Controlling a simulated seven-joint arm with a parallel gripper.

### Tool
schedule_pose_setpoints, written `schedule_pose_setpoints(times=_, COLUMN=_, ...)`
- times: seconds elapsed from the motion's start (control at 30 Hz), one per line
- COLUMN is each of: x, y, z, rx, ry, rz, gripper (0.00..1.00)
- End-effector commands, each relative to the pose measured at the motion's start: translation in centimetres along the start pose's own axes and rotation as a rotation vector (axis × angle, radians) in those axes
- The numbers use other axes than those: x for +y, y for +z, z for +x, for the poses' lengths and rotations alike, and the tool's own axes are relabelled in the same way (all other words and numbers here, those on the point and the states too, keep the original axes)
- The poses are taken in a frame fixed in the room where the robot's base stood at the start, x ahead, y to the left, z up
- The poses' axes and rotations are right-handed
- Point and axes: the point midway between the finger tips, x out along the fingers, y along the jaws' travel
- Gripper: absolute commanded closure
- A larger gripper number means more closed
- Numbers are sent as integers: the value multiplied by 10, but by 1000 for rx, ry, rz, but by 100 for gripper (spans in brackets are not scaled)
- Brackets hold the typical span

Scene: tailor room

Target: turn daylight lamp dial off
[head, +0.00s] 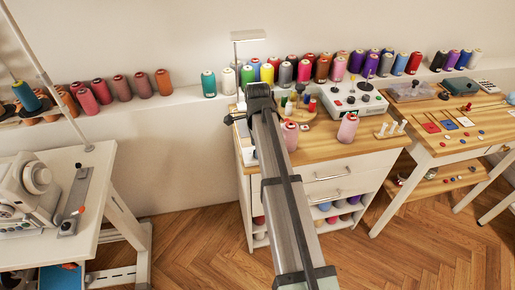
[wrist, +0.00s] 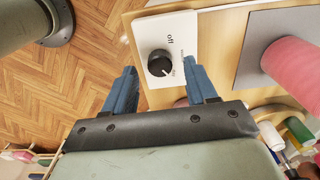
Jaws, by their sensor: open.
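The black round dial (wrist: 160,63) sits on a white plate (wrist: 182,22) in the wrist view. The word "off" is printed on the plate just above the dial, and smaller lettering to its right is too small to read. A light mark on the knob seems to face the lower right. My gripper (wrist: 160,70) is open, with one blue finger on each side of the dial; I cannot tell whether either touches it. In the head view a lamp with a flat white head (head: 248,35) stands behind my arm, which hides the dial there.
The plate lies near the edge of a wooden cabinet top (head: 330,150), with floor beyond. A pink thread cone (wrist: 292,64) stands on a grey pad (wrist: 250,72) to the right. Several spools line the wall shelf (head: 190,97) behind.

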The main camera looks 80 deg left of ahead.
Motion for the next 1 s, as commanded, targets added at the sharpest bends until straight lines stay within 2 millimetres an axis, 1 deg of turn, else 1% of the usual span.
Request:
schedule_pose_setpoints(times=0.1, x=0, y=0, z=10, rx=0, ry=1, rz=0, gripper=43)
schedule_pose_setpoints(times=0.2, x=0, y=0, z=14, rx=0, ry=1, rz=0, gripper=43)
schedule_pose_setpoints(times=0.53, x=0, y=0, z=15, rx=0, ry=0, rz=0, gripper=44)
schedule_pose_setpoints(times=1.0, x=0, y=0, z=15, rx=0, ry=0, rz=0, gripper=89)
